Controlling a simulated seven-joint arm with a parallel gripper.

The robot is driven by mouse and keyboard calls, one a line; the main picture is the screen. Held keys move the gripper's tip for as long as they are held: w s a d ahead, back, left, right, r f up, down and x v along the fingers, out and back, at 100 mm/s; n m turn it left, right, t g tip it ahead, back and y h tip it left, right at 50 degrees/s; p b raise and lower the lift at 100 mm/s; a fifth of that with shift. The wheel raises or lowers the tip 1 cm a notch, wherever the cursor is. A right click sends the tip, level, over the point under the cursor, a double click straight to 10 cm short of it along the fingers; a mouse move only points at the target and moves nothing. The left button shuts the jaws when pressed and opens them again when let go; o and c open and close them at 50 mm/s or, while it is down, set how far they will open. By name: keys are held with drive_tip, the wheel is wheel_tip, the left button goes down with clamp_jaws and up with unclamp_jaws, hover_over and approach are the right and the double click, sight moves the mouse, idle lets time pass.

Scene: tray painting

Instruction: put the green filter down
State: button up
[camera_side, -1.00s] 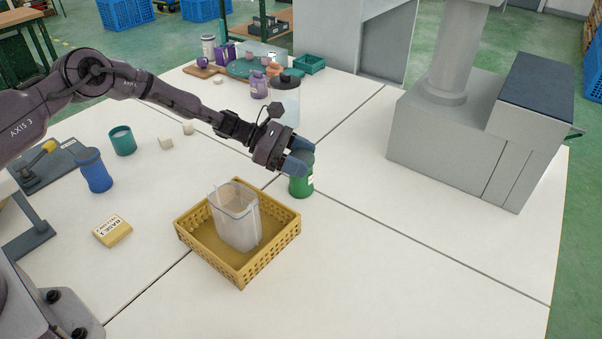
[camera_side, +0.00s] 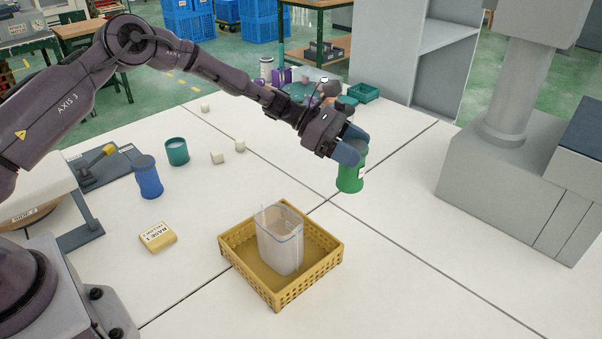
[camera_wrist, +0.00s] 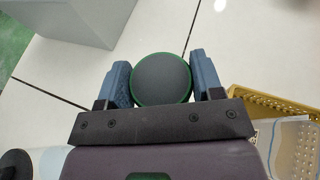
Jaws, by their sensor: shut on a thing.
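In the wrist view the filter (camera_wrist: 162,80) shows from above as a dark round top with a green rim, between the two fingers. Whether its base touches the white table (camera_side: 415,230) or hangs a little above it, I cannot tell.
A yellow basket (camera_side: 318,280) holding a clear container (camera_side: 280,242) stands left of and nearer than the filter. A grey machine (camera_side: 500,200) stands to the right. A blue jar (camera_side: 149,178), a teal cup (camera_side: 177,152) and a yellow block (camera_side: 158,237) lie left. Table around the filter is clear.

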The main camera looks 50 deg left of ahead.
drive_tip(key=s+a+r+n+t+y, duration=0.1)
drive_tip(key=s+a+r+n+t, duration=0.1)
drive_tip(key=a, duration=0.8)
drive_tip(key=s+a+r+n+t+y, duration=0.1)
drive_tip(key=s+a+r, duration=0.15)
drive_tip(key=a, duration=0.65)
drive_tip(key=s+a+f, duration=0.1)
drive_tip(key=s+a, duration=0.2)
drive_tip(key=s, duration=1.4)
drive_tip(key=shift+h, duration=0.3)
drive_tip(key=shift+w+a+f, duration=0.65)
drive_tip(key=shift+w+f, duration=1.55)
drive_tip(key=shift+w, duration=0.05)
drive_tip(key=shift+w+a+f, duration=0.65)
drive_tip(key=shift+w+f, duration=1.5)
drive_tip(key=shift+w, duration=0.1)
drive_tip(key=shift+w+a+f, duration=0.65)
drive_tip(key=shift+w+f, duration=1.55)
drive_tip(key=shift+w, duration=0.05)
drive_tip(key=shift+f, duration=0.15)
